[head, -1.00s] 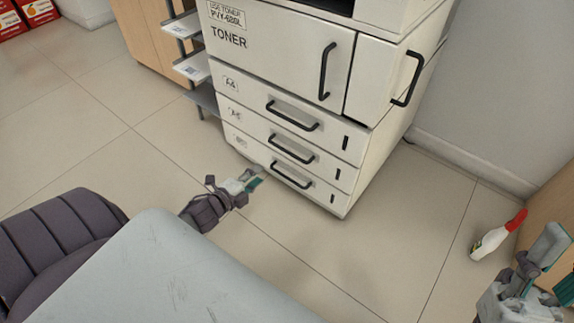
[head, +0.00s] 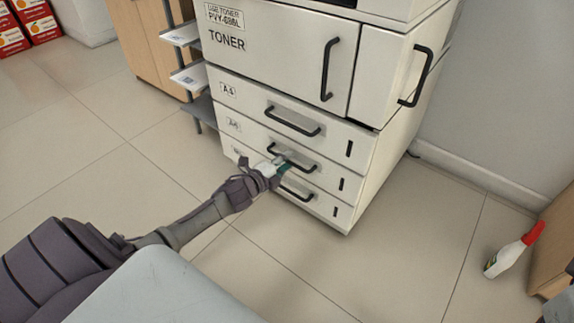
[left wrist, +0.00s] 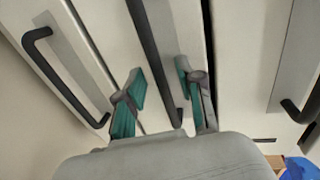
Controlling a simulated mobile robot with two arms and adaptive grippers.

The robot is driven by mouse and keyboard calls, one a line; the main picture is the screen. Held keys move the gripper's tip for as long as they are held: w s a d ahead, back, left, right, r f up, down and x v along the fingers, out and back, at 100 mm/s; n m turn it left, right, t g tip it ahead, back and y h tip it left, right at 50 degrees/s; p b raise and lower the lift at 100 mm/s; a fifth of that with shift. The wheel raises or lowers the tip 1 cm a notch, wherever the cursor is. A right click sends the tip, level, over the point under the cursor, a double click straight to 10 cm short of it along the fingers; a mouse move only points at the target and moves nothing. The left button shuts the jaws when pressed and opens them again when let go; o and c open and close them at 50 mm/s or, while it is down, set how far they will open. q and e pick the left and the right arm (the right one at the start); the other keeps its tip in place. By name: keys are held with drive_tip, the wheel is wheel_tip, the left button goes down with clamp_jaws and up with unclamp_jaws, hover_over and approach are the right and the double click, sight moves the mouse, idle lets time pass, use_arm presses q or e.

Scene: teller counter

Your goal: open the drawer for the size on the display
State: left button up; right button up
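The white printer cabinet has three stacked drawers with black handles. The top drawer (head: 330,137) is labelled A4. The middle drawer (head: 325,172) has a small label starting with A, its digit unclear. The bottom drawer (head: 328,207) has its label mostly hidden by my gripper. All three look shut. My left gripper (head: 283,163) is at the middle drawer's handle (head: 305,166). In the left wrist view that handle (left wrist: 152,50) runs between the open fingers (left wrist: 163,92), apparently without being clamped. Only a grey sliver, probably my right gripper, shows at the bottom right corner. No display is readable.
The toner door (head: 270,55) above is shut. A shelf rack (head: 190,75) stands left of the cabinet. A white bottle with a red top (head: 513,252) lies or stands on the floor at the right. The tiled floor before the cabinet is clear.

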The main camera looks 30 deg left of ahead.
use_arm(q)
drive_tip(key=shift+w, duration=0.45)
clamp_jaws()
